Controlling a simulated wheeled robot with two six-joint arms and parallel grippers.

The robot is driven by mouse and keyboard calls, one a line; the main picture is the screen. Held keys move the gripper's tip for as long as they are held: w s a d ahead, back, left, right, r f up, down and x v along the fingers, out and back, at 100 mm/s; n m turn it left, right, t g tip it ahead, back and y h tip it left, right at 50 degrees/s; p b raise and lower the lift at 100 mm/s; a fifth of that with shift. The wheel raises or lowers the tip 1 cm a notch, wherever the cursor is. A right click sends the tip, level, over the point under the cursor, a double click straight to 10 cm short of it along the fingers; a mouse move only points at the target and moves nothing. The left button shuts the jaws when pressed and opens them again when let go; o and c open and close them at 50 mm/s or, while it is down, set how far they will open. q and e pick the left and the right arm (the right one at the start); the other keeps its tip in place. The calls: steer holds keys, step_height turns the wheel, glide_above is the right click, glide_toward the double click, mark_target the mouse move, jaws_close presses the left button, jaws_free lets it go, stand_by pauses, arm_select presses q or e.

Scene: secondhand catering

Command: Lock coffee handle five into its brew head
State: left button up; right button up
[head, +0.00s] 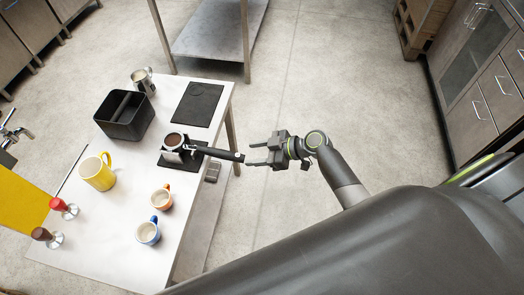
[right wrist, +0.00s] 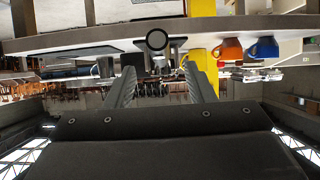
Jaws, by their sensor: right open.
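The coffee handle (head: 215,153) rests at the table's right edge, with its black grip sticking out past the edge. Its metal basket, filled with brown coffee, sits on a stand on a black mat. No number is readable on it. My right gripper (head: 252,154) is open, just off the grip's free end and in line with it. In the right wrist view, which looks upside down, the round grip end (right wrist: 156,40) appears between the two fingers (right wrist: 160,80). My left gripper is not in view. No brew head can be made out clearly; metal fittings (head: 14,132) show at the left edge.
On the white table (head: 115,225) stand a black knock box (head: 112,128), a steel jug (head: 143,82), a yellow mug (head: 98,172), orange (head: 161,198) and blue cups (head: 148,232), and two tampers. A black mat (head: 196,104) lies behind. The floor right of the table is clear.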

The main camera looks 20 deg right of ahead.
mark_target(241, 156)
steer(key=shift+x, duration=0.9)
steer(key=shift+b+x, duration=0.4)
steer(key=shift+x, duration=0.7)
steer(key=shift+b+x, duration=0.7)
steer(key=shift+x, duration=0.15)
steer(key=shift+b+x, duration=1.05)
steer(key=shift+x, duration=0.55)
steer(key=shift+d+f, duration=0.1)
jaws_close()
